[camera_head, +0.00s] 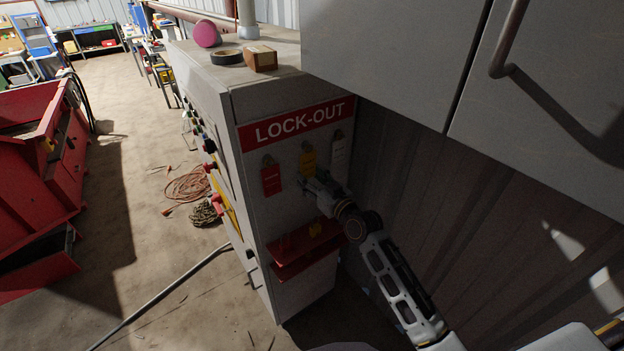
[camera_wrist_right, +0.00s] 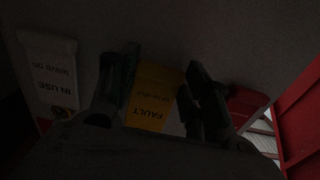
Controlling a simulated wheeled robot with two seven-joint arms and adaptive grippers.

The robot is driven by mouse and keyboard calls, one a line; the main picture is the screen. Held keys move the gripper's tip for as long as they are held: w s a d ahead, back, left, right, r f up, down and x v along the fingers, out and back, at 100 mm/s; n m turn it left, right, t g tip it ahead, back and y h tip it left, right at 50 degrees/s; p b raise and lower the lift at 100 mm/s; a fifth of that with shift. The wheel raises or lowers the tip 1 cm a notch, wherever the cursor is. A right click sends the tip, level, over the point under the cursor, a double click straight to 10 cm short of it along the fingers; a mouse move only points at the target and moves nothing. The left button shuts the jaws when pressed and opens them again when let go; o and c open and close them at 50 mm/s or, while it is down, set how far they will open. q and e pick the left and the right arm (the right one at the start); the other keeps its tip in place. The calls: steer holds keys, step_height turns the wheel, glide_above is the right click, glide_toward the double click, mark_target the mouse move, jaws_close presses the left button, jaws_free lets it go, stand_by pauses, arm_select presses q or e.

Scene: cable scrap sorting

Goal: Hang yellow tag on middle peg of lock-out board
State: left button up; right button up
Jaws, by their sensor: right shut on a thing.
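The yellow tag (camera_head: 308,158) is at the middle position on the lock-out board (camera_head: 284,152), between a red tag (camera_head: 271,180) and a white tag (camera_head: 339,150). My right gripper (camera_head: 314,180) is shut on the lower part of the yellow tag, close to the board. In the dark right wrist view, the yellow tag (camera_wrist_right: 152,98), reading FAULT, lies between the two fingers of the gripper (camera_wrist_right: 160,95). The middle peg is hidden, so I cannot tell whether the tag's hole is around it. My left gripper is not in view.
A red tray (camera_head: 290,249) with something yellow (camera_head: 315,229) sits below the tags. A grey cabinet (camera_head: 390,50) overhangs at the upper right. A brown box (camera_head: 261,58) and dark tape roll (camera_head: 227,57) lie on top. Orange cable (camera_head: 187,187) lies on the floor.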

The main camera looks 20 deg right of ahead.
stand_by(0.3)
steer(key=o, duration=1.1)
steer(key=shift+v, duration=6)
steer(key=shift+m, duration=0.3)
